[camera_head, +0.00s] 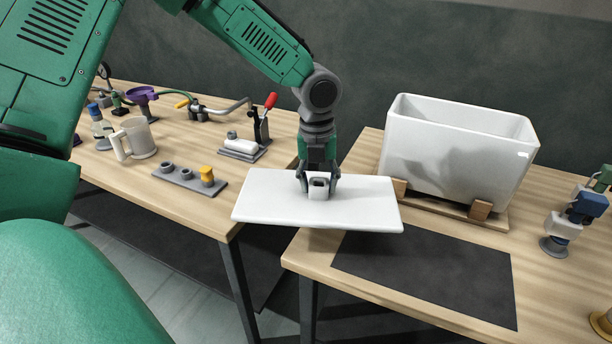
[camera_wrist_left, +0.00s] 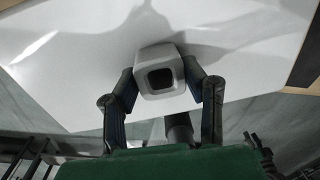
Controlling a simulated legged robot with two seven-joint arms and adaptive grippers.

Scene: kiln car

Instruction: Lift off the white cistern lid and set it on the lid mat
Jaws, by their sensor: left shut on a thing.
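The white cistern lid (camera_head: 265,205) is a flat slab held level in the air. It hangs over the gap between the two tables and overlaps the left edge of the right table. My left gripper (camera_head: 318,186) is shut on the lid's knob, which also shows between the fingers in the left wrist view (camera_wrist_left: 160,72). The white cistern (camera_head: 455,155) stands open at the top at the back of the right table. The dark lid mat (camera_head: 430,270) lies flat and bare in front of the cistern, to the right of the lid. My right gripper is not seen.
The cistern sits in a wooden cradle (camera_head: 480,209). Blue and white fittings (camera_head: 563,224) stand at the far right. The left table holds a mug (camera_head: 138,138), a grey peg plate (camera_head: 188,180), a red-handled clamp (camera_head: 264,118) and a purple funnel (camera_head: 142,95).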

